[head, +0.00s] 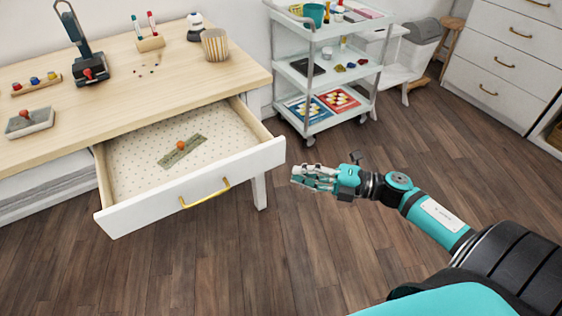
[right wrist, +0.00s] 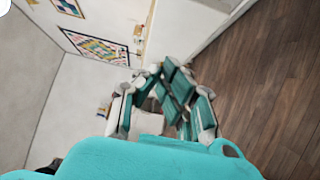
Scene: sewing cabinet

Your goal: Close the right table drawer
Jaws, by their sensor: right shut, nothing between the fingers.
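The right table drawer (head: 240,172) is pulled far out from under the wooden table (head: 130,75) in the head view. It has a white front with a brass handle (head: 205,194). A green-grey strip (head: 183,152) with a small orange-red knob lies on its dotted lining. My right gripper (head: 296,176) is shut and empty, to the right of the drawer front and apart from it. It also shows in the right wrist view (right wrist: 165,90), where its fingers are close together. My left gripper is not in view.
A white trolley (head: 328,83) with several items on its shelves stands behind my right gripper. A white chest of drawers (head: 500,60) is at the back right. The tabletop holds a striped pot (head: 216,45) and tools. The wooden floor (head: 300,265) before the drawer is clear.

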